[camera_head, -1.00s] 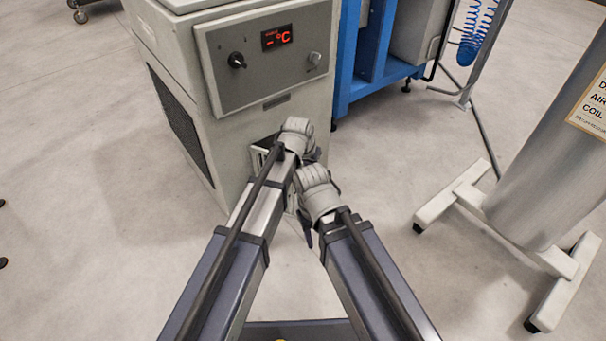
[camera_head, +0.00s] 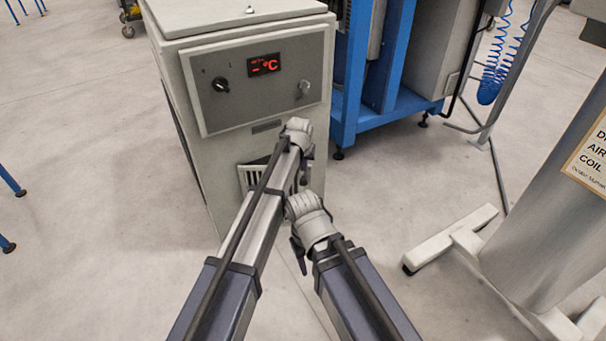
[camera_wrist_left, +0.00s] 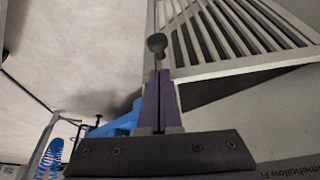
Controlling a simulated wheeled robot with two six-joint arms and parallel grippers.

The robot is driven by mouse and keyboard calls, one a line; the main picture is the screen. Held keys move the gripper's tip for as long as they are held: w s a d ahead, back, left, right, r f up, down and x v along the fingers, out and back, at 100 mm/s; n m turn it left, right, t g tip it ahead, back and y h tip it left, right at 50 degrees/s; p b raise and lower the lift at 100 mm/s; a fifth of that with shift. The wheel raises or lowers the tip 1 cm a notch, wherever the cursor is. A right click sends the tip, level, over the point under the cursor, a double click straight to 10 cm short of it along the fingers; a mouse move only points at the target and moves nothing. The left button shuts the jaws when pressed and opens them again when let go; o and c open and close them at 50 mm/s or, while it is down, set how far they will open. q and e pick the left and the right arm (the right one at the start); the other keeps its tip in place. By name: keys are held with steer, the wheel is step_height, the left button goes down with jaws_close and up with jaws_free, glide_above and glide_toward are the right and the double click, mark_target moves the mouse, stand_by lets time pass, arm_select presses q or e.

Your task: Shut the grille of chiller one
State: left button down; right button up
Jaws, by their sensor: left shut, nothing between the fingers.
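The chiller (camera_head: 218,150) is a grey-beige cabinet with a red display and knobs on its front panel. Its pale louvred grille (camera_head: 252,178) is low on the front, partly hidden by my left arm. In the left wrist view the grille (camera_wrist_left: 225,35) fills the upper right, with a dark wedge-shaped gap along its lower edge, so it appears ajar. My left gripper (camera_wrist_left: 160,85) is shut and empty beside the grille; a dark round knob on a thin stem (camera_wrist_left: 157,45) shows just beyond its fingertips. My right gripper (camera_head: 298,252) hangs in front of the chiller, its jaws unclear.
A blue frame (camera_head: 385,105) with grey equipment stands right of the chiller. A large grey cylinder (camera_head: 550,220) on a pale footed base (camera_head: 455,240) stands at the right. Bare floor lies between them and left of the chiller.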

arm_select(q)
steer(key=w+a+n+y, duration=0.1)
steer(key=w+n, duration=0.2)
steer(key=w, duration=0.8)
steer(key=shift+w, duration=0.2)
steer(key=shift+w+a, duration=0.15)
steer(key=shift+a, duration=0.05)
